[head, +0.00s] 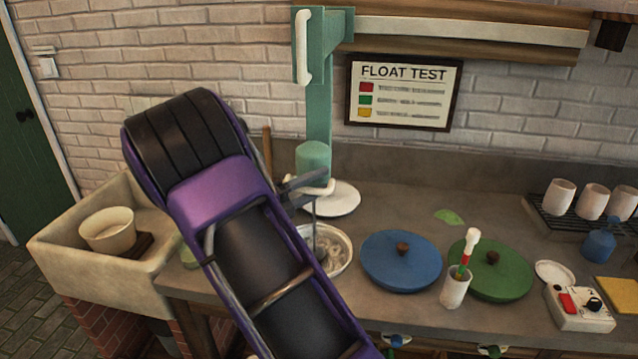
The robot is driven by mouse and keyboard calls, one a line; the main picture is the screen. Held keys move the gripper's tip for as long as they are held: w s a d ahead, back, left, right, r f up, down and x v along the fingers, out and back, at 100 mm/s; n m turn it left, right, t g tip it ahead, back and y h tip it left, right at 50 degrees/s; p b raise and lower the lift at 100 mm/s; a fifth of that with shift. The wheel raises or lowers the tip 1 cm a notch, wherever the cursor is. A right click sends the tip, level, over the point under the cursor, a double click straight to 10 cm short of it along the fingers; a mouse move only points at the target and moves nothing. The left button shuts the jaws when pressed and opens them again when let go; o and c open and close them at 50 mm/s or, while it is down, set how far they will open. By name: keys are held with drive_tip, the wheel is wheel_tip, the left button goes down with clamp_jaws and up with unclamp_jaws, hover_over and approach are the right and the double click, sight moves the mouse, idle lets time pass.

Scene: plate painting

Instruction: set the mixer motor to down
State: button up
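The mixer has a tall teal column (319,115) rising from the back of the counter, with a white upright handle (303,47) at its top. Its teal motor (313,156) sits low on the column, with a pale rim beneath it. A thin shaft runs from the motor down into a white bowl (346,266) with grey-white contents. My gripper (316,186) is at the motor's lower left side, its grey fingers close to the pale rim. My purple arm hides part of the bowl and the gripper's base. I cannot tell whether the fingers touch or grip anything.
A white plate (340,197) lies behind the shaft. Blue (375,262) and green (515,273) lids with knobs, a cup of brushes (455,292) and a switch box (580,308) stand to the right. A sink (75,255) is at left. The middle back counter is mostly clear.

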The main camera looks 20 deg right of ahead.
drive_tip(key=v, duration=1.9)
drive_tip(key=shift+a, duration=0.3)
idle(0.7)
drive_tip(key=shift+w, duration=0.1)
